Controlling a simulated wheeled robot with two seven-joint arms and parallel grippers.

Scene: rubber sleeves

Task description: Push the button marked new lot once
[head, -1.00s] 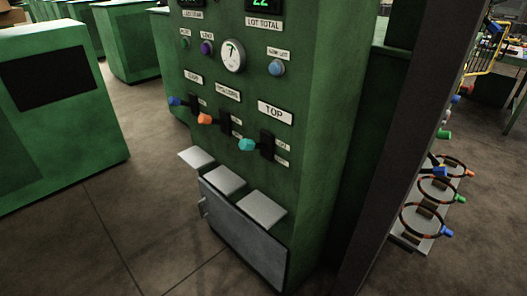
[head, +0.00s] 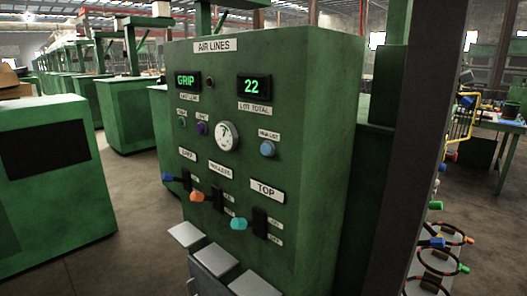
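A green cabinet (head: 318,130) titled "AIR LINES" stands in the middle of the head view. A round light-blue button (head: 267,149) sits at the right of its front face under a small white label (head: 269,135), which is hard to read now but looks like "new lot". Nothing touches the button. A display (head: 254,87) above it shows 22 over "LOT TOTAL". Another display (head: 188,82) shows "GRIP". Neither of my grippers is in view.
Left of the button are a dial gauge (head: 227,136) and a purple knob (head: 201,129). A dark post (head: 420,130) and a rack of ringed hoses (head: 437,262) stand at the right.

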